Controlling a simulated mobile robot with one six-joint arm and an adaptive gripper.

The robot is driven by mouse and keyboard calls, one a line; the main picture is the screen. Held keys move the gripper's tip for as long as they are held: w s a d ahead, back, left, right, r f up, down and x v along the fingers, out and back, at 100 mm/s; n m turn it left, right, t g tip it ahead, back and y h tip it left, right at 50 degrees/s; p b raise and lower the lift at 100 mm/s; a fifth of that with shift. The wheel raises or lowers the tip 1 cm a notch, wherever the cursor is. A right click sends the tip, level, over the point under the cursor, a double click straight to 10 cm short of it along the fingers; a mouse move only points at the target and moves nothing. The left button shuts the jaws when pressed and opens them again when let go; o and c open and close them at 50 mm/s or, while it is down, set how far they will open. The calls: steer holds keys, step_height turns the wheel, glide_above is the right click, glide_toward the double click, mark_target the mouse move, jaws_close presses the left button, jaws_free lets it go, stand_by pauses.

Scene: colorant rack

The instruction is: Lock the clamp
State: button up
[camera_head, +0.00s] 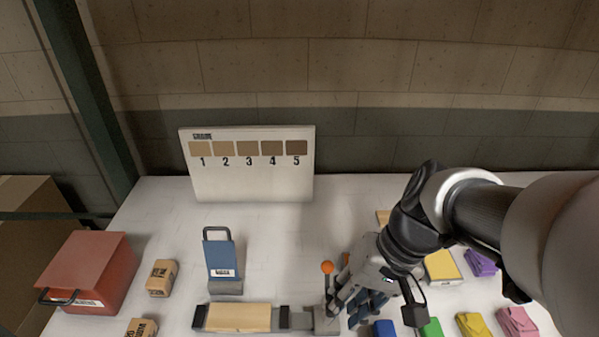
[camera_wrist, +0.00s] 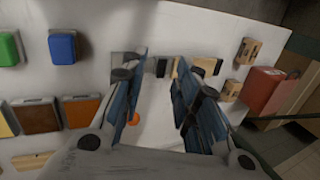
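The clamp (camera_head: 283,318) lies at the front of the white table, with a light wood block (camera_head: 238,317) between its dark jaws. A lever with an orange knob (camera_head: 327,268) stands upright at its right end. A second bit of orange shows just right of it, partly hidden by my gripper. My gripper (camera_head: 345,306) is close to the right of the lever. In the wrist view my gripper (camera_wrist: 160,62) has its blue fingers spread apart, with nothing clearly held. An orange knob (camera_wrist: 133,118) shows there beside the left finger. The clamp jaws (camera_wrist: 161,67) show beyond the fingertips.
Behind the clamp stand a blue holder (camera_head: 220,258) and a numbered shade board (camera_head: 250,163). A red box (camera_head: 90,272) and tan blocks (camera_head: 161,278) are at the left. Several coloured blocks, including a yellow one (camera_head: 442,267), lie right of and below my arm. The table's middle is clear.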

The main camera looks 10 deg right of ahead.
steer(key=w+d+f+m+y, duration=0.1)
steer(key=w+f+y, duration=0.1)
steer(key=w+d+f+m+t+y, duration=0.1)
steer(key=w+d+f+m+y, duration=0.1)
steer(key=w, duration=0.1)
steer(key=w+d+f+m+y, duration=0.1)
steer(key=w+f+y, duration=0.1)
steer(key=w, duration=0.1)
steer(key=shift+d+f, duration=0.1)
steer(key=shift+d, duration=0.05)
jaws_close()
steer(key=w+d+f+m+t+y, duration=0.1)
steer(key=w+d+f+m+t, duration=0.3)
steer(key=d+f+m+t, duration=0.2)
steer(key=d+f+t, duration=0.1)
steer(key=d+f, duration=0.1)
steer(key=d, duration=0.1)
steer(key=shift+w+d+f+y, duration=0.2)
steer(key=shift+w+d+y, duration=0.2)
